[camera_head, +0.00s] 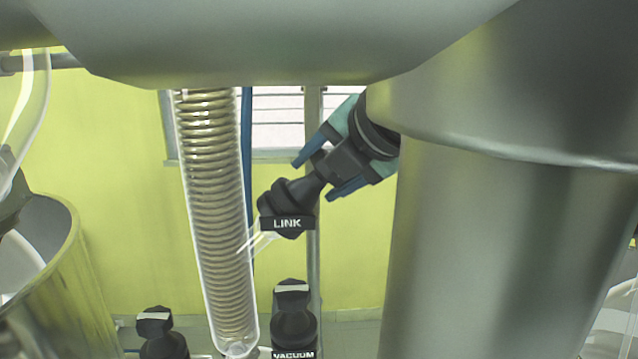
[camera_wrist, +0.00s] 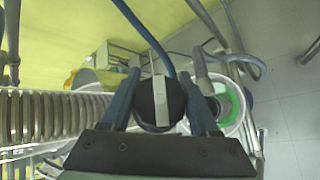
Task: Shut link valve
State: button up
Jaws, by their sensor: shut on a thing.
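The link valve (camera_head: 286,206) is black with a white LINK label and sits just right of the coiled glass condenser. My gripper (camera_head: 317,178) reaches it from the upper right, with one blue finger on each side of its black handle. In the wrist view the round black valve knob (camera_wrist: 146,108) with a pale stripe lies between the two fingers of my gripper (camera_wrist: 160,82), which is shut on it. The stripe runs up and down in that picture, roughly along the fingers. The valve's inside is hidden.
The coiled glass condenser (camera_head: 215,220) stands close left of the valve. The VACUUM valve (camera_head: 293,325) and another black valve (camera_head: 161,335) are below. A metal vessel (camera_head: 65,255) is at the left. A blue hose (camera_wrist: 145,35) passes beyond the knob.

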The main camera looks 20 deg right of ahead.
jog(key=shift+d+m+g+h+b, duration=0.1)
jog(key=shift+m+g+h+b, duration=0.4)
jog(key=shift+m, duration=0.4)
jog(key=o, duration=1.4)
